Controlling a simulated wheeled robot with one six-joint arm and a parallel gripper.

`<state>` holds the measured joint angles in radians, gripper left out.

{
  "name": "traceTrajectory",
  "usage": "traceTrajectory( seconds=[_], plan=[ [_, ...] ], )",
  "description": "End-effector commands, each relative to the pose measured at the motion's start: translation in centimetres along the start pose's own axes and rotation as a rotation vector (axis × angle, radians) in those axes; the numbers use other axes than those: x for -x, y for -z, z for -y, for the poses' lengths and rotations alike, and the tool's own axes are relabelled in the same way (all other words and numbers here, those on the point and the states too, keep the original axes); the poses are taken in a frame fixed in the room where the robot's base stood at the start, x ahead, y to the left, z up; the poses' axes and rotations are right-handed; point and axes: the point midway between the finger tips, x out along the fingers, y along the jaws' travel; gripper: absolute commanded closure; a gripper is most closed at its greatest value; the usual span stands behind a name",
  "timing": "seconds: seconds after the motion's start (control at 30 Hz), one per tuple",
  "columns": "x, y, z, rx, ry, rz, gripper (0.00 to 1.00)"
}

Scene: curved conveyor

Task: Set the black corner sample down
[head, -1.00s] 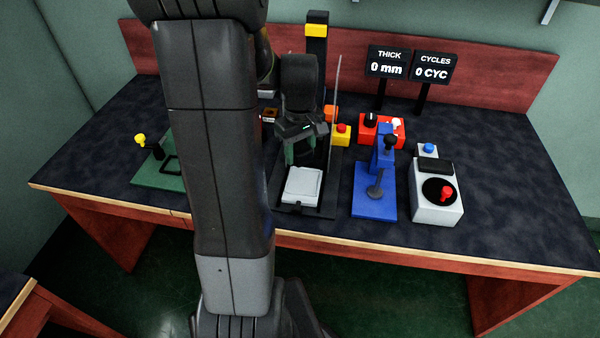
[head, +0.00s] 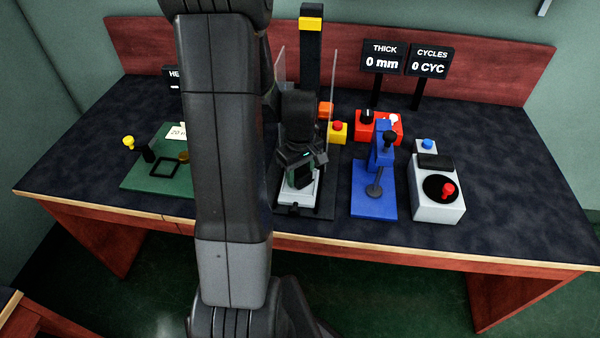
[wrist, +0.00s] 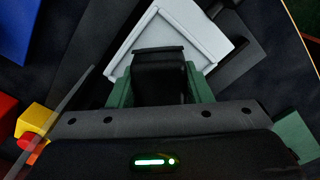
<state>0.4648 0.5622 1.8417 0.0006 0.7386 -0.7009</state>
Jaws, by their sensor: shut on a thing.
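My gripper (head: 299,178) is shut on a black piece, the black corner sample (wrist: 158,75), seen between the green fingers in the wrist view. In the head view the gripper points down over a light grey tray (head: 298,197) at the front of the black press-like stand. The tray also shows in the wrist view (wrist: 138,35), turned at an angle behind the sample. The sample's lower end is hidden, so I cannot tell whether it touches the tray. My own arm hides part of the bench left of the stand.
A tall black column with a yellow band (head: 311,24) and clear panels stand behind the gripper. A blue device (head: 373,195), a red box (head: 380,125), a yellow button box (head: 337,132) and a grey crank unit (head: 437,190) stand to the right. A green fixture (head: 145,175) is at left.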

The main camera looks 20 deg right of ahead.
Motion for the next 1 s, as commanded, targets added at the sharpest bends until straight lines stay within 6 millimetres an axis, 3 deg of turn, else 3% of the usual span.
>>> traceTrajectory(
  seconds=[0.27, 0.3, 0.33, 0.73, 1.0],
  plan=[
    [-0.3, 0.0, 0.0, 0.000, -0.001, -0.001, 0.78],
    [-0.2, 0.0, 0.0, 0.000, -0.001, -0.001, 0.49],
    [-0.2, 0.0, 0.0, 0.000, -0.001, -0.001, 0.46],
    [0.7, 0.1, -0.1, 0.000, -0.003, -0.003, 0.46],
    [6.0, 0.1, -0.1, 0.000, -0.006, -0.007, 0.46]
  ],
)
